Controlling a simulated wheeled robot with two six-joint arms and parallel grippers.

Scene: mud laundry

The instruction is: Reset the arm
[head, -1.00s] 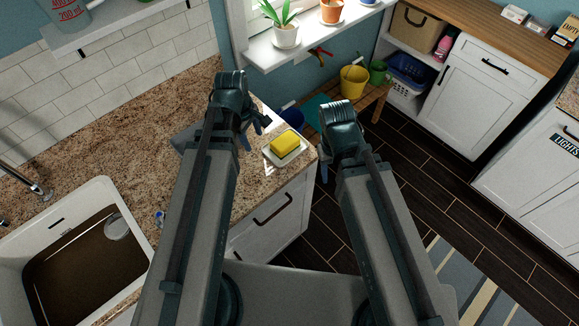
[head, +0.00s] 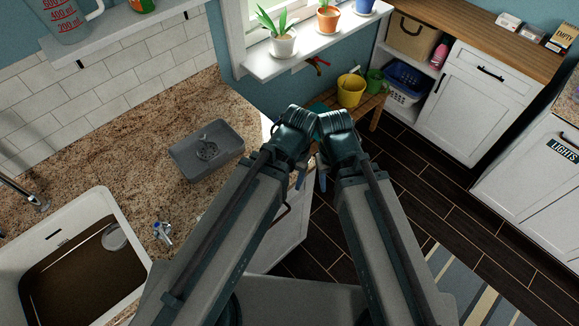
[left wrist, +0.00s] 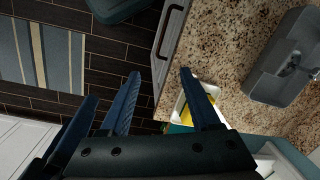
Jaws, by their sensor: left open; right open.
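My left gripper (head: 300,178) is in the middle of the head view, near the front corner of the granite counter. In the left wrist view its blue fingers (left wrist: 160,74) are spread with nothing between them. My right gripper (head: 323,180) is close beside it, pointing down over the dark floor. Only part of its blue jaw shows; it appears empty. The two wrists look nearly touching in the head view; I cannot tell whether they touch.
The granite counter (head: 130,140) holds a grey tray (head: 195,165). A white dish (left wrist: 182,105) with a yellow sponge (left wrist: 211,92) is partly behind my left finger. The sink (head: 125,235) is at left. A wooden bench with a yellow bucket (head: 350,90) stands behind. Open floor lies right.

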